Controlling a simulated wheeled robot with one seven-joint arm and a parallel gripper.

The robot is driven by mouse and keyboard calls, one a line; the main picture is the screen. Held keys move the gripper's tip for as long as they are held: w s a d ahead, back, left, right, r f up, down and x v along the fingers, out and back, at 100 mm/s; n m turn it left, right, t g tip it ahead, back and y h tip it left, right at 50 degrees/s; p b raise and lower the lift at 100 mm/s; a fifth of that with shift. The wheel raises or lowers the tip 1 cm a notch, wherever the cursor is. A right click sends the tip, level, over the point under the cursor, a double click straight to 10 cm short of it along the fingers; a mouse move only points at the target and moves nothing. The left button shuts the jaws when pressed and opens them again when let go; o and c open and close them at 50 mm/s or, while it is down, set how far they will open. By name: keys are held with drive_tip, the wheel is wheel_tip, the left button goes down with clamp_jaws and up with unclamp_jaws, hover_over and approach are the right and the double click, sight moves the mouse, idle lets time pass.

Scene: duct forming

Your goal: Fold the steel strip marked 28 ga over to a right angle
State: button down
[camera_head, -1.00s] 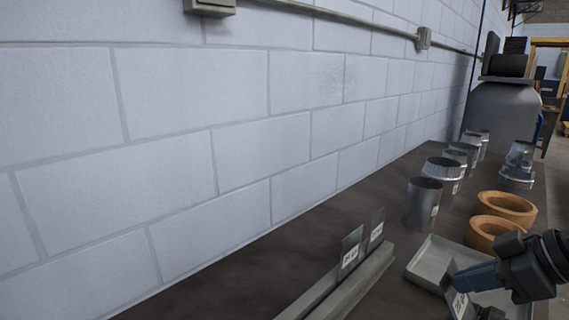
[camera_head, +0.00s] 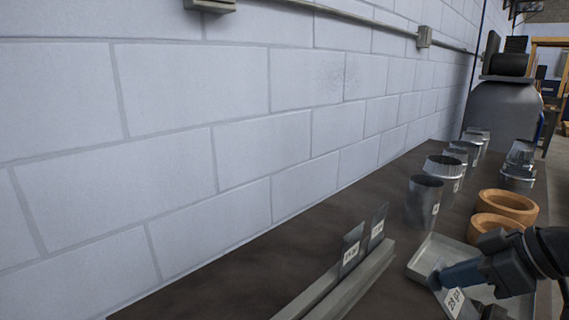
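The steel strip marked 28 ga (camera_head: 453,302) is at the lower right, with its white label facing the camera. It appears tilted. My gripper (camera_head: 446,276) has its blue fingertips against or just beside the upper part of this strip; contact is not clear. The fingers overlap in this view, so I cannot tell whether they are open or shut. The strip's lower end is cut off or hidden. Two other labelled strips, a nearer one (camera_head: 352,249) and a farther one (camera_head: 377,227), stand upright in a grey slotted bar (camera_head: 345,290).
A shallow grey tray (camera_head: 428,258) lies behind my gripper. Two orange rings (camera_head: 507,205) and several metal duct pieces (camera_head: 424,200) stand farther back on the dark bench (camera_head: 260,270). A block wall (camera_head: 240,150) borders the bench on the left.

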drive_tip(key=shift+w+a+f, duration=0.15)
drive_tip(key=shift+a+f, duration=0.05)
drive_tip(key=shift+a, duration=0.1)
drive_tip(key=shift+w+a+f+b, duration=0.3)
drive_tip(key=shift+f+b, duration=0.05)
drive_tip(key=shift+f, duration=0.2)
idle(0.4)
drive_tip(key=shift+w+a+f+b, duration=0.3)
drive_tip(key=shift+w+f+b, duration=0.1)
drive_tip(key=shift+f, duration=0.1)
drive_tip(key=shift+w+a+f+b, duration=0.15)
drive_tip(key=shift+f+b, duration=0.1)
drive_tip(key=shift+f, duration=0.15)
drive_tip(key=shift+w+a+f+b, duration=0.15)
drive_tip(key=shift+f+b, duration=0.1)
drive_tip(key=shift+f, duration=0.15)
